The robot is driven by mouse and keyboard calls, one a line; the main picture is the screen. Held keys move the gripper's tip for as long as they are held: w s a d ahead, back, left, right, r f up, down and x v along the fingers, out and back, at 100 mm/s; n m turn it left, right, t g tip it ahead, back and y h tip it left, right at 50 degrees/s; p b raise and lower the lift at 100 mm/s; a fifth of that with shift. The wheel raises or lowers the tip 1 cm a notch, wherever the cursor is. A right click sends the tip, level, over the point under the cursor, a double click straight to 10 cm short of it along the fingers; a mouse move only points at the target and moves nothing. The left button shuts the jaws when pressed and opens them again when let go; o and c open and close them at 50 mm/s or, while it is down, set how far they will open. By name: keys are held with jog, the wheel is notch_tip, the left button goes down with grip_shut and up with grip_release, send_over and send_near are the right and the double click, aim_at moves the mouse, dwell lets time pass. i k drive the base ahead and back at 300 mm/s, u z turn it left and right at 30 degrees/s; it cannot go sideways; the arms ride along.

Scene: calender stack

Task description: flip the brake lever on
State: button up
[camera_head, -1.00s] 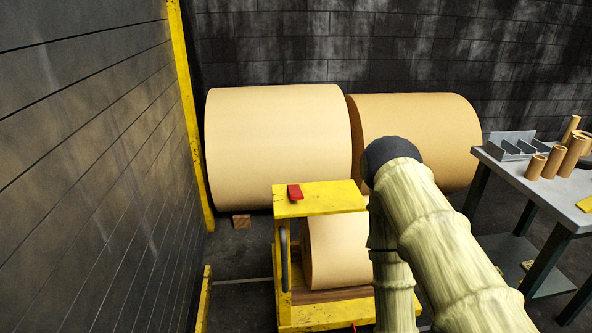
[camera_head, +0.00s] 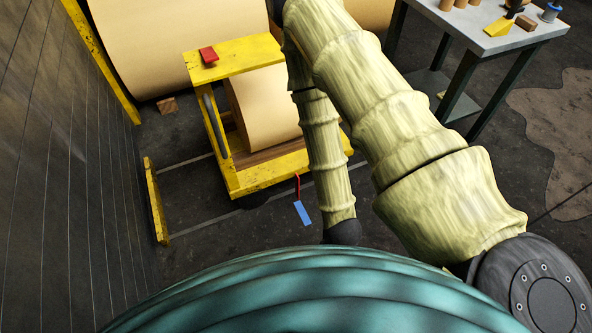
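A yellow cart (camera_head: 274,170) stands on the floor left of my arm and carries a tan paper roll (camera_head: 262,108). A small red part (camera_head: 208,55) sits on the cart's top plate. A thin red lever-like piece (camera_head: 298,184) hangs at the cart's lower near edge, with a blue tag (camera_head: 303,213) at its lower end. I cannot tell which red part is the brake lever. My arm's yellowish sleeved links pass right of the cart, and one points down to a dark end just right of the tag. My gripper's fingers are not visible.
Large paper rolls (camera_head: 170,40) stand behind the cart, one resting by a wooden block (camera_head: 167,104). A grey table (camera_head: 500,41) with cores and small items is at the upper right. A dark wall (camera_head: 62,190) and a low yellow post (camera_head: 155,200) bound the left.

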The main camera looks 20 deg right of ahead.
aim_at(208, 54)
jog(key=k, duration=0.5)
jog(key=z, duration=1.05)
jog(key=i, duration=0.65)
jog(key=u, duration=2.1)
